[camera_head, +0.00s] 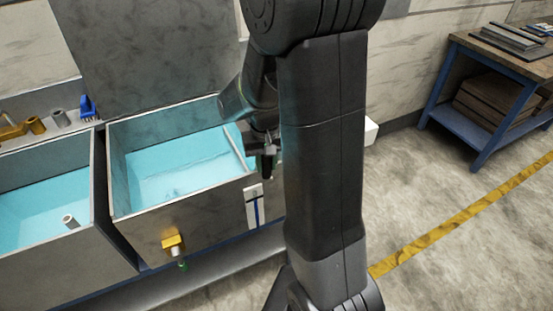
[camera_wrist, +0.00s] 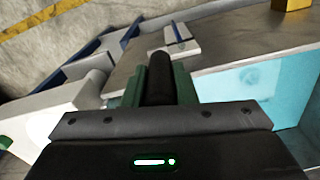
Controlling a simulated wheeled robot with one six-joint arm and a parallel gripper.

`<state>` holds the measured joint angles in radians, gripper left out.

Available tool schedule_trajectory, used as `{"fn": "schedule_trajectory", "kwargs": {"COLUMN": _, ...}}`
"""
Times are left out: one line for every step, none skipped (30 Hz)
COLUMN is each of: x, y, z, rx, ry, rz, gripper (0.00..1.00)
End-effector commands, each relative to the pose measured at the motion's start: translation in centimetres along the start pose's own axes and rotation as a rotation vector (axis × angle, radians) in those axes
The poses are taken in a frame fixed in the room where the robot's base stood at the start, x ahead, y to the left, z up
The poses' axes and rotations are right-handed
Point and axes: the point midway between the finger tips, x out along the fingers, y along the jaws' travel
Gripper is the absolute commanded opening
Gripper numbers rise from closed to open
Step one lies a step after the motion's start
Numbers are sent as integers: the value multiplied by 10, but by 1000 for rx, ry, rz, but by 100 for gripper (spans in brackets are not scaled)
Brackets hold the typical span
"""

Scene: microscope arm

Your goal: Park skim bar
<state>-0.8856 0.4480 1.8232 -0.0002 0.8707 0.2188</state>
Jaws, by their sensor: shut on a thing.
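A pale bar (camera_head: 237,147), which looks like the skim bar, lies across the right end of the right tank (camera_head: 190,218), just above the cyan liquid. My gripper (camera_head: 266,150) is at that end of the tank, partly hidden by my arm. In the wrist view, the green fingers of my gripper (camera_wrist: 160,88) are shut on a black round handle (camera_wrist: 160,77). The handle seems to belong to the skim bar, but their join is hidden.
A left tank (camera_head: 45,262) with cyan liquid stands beside the right one. A yellow valve (camera_head: 172,242) and a white plate with a blue strip (camera_head: 254,206) are on the front. A blue workbench (camera_head: 495,85) stands right; the floor between is clear.

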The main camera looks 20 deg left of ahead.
Motion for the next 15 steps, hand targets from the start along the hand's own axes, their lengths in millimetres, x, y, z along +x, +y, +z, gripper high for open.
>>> {"fn": "schedule_trajectory", "kwargs": {"x": 0, "y": -14, "z": 2, "rx": -9, "ry": 1, "rz": -1, "gripper": 0}}
{"fn": "schedule_trajectory", "kwargs": {"x": 0, "y": -22, "z": 4, "rx": -9, "ry": 1, "rz": -1, "gripper": 0}}
{"fn": "schedule_trajectory", "kwargs": {"x": 0, "y": -33, "z": 6, "rx": -10, "ry": 1, "rz": -1, "gripper": 0}}
{"fn": "schedule_trajectory", "kwargs": {"x": 0, "y": -42, "z": 8, "rx": -11, "ry": 1, "rz": -1, "gripper": 0}}
{"fn": "schedule_trajectory", "kwargs": {"x": 0, "y": -51, "z": 10, "rx": -11, "ry": 1, "rz": -1, "gripper": 0}}
{"fn": "schedule_trajectory", "kwargs": {"x": 0, "y": -63, "z": 12, "rx": -11, "ry": 1, "rz": -1, "gripper": 0}}
{"fn": "schedule_trajectory", "kwargs": {"x": 0, "y": -73, "z": 14, "rx": -11, "ry": 2, "rz": -1, "gripper": 0}}
{"fn": "schedule_trajectory", "kwargs": {"x": 0, "y": -82, "z": 16, "rx": -11, "ry": 2, "rz": -1, "gripper": 0}}
{"fn": "schedule_trajectory", "kwargs": {"x": 0, "y": -95, "z": 19, "rx": -11, "ry": 1, "rz": -1, "gripper": 0}}
{"fn": "schedule_trajectory", "kwargs": {"x": 0, "y": -104, "z": 21, "rx": -12, "ry": 1, "rz": -1, "gripper": 0}}
{"fn": "schedule_trajectory", "kwargs": {"x": 0, "y": -113, "z": 23, "rx": -11, "ry": 1, "rz": -1, "gripper": 0}}
{"fn": "schedule_trajectory", "kwargs": {"x": 0, "y": -126, "z": 25, "rx": -11, "ry": 0, "rz": 0, "gripper": 0}}
{"fn": "schedule_trajectory", "kwargs": {"x": 0, "y": -135, "z": 27, "rx": -11, "ry": 0, "rz": 0, "gripper": 0}}
{"fn": "schedule_trajectory", "kwargs": {"x": 0, "y": -145, "z": 29, "rx": -11, "ry": 1, "rz": 0, "gripper": 0}}
{"fn": "schedule_trajectory", "kwargs": {"x": -1, "y": -158, "z": 32, "rx": -11, "ry": 1, "rz": -1, "gripper": 0}}
